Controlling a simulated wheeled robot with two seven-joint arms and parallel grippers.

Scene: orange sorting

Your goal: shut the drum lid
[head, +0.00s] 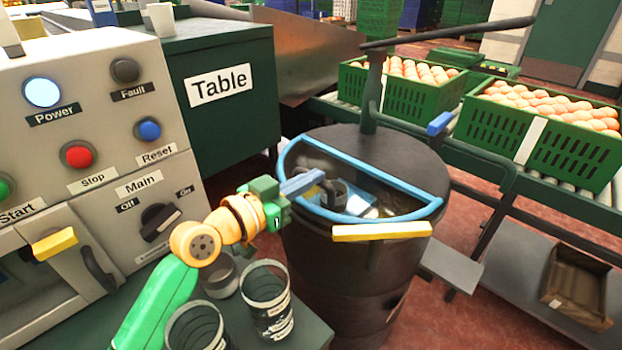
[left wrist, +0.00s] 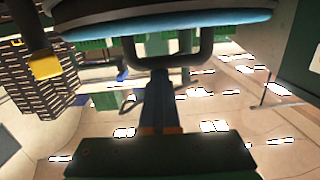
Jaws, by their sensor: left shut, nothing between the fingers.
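The black drum (head: 345,275) stands right of the control panel. A blue half-round rim (head: 385,178) crosses its top, with pale and bluish items visible inside it. I cannot tell from this angle how far the lid stands open. A dark handle (head: 337,190) shows within the rim; in the left wrist view the U-shaped handle (left wrist: 205,50) is below a blue edge. My left gripper (head: 314,182) is shut and empty, its tip beside the handle; I cannot tell whether they touch. It also shows in the left wrist view (left wrist: 158,85). My right gripper is out of view.
A yellow bar (head: 382,231) is at the drum's front. Glass jars (head: 267,305) stand close below my left arm. The control panel (head: 95,120) is at left. Green crates of oranges (head: 545,150) stand on the conveyor. A dark post (head: 373,95) rises behind the drum.

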